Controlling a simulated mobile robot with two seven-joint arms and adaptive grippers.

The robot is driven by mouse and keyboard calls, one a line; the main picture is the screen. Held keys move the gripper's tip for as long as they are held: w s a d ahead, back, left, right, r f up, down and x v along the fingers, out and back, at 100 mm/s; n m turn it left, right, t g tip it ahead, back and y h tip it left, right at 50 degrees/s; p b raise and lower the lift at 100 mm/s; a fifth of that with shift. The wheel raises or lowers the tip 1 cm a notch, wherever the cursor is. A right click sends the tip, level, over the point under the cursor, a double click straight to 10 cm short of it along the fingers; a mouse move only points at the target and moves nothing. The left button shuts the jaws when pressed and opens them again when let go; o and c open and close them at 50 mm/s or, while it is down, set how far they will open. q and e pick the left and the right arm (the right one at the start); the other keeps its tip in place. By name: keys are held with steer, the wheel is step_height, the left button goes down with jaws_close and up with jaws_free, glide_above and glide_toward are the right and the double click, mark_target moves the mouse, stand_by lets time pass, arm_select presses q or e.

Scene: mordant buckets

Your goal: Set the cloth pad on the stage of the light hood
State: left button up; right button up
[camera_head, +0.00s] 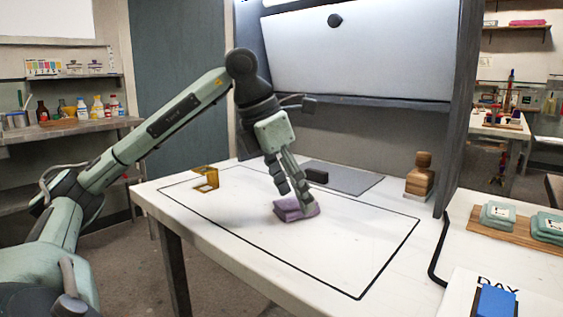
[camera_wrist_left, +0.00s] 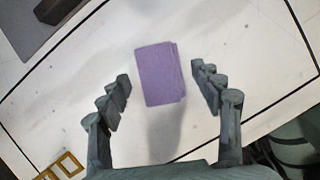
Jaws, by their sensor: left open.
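The purple cloth pad (camera_head: 293,211) lies flat on the white table inside a black outlined rectangle. My left gripper (camera_head: 295,200) is open, pointing down at the pad, with a finger on either side of it. In the left wrist view the pad (camera_wrist_left: 160,75) shows between the spread fingers, with a visible gap on each side. The light hood (camera_head: 350,55) stands at the back of the table. A flat grey plate (camera_head: 352,181), which looks like its stage, lies under it, behind the pad. My right gripper is not in view.
A small black block (camera_head: 316,175) sits at the plate's left edge. A yellow open frame (camera_head: 206,179) stands to the left, and a wooden stacked piece (camera_head: 420,177) to the right. Teal pads (camera_head: 497,215) and a blue block (camera_head: 495,300) are farther right. The table's front is clear.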

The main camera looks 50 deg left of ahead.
arm_select(q)
steer(key=p+v, duration=0.3)
steer(key=v, duration=0.8)
steer(key=shift+r+p, duration=0.2)
steer(key=shift+p, duration=0.2)
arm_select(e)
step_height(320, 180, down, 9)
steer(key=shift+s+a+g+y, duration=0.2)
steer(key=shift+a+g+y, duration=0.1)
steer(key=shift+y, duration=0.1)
arm_select(q)
steer(key=shift+s, duration=0.1)
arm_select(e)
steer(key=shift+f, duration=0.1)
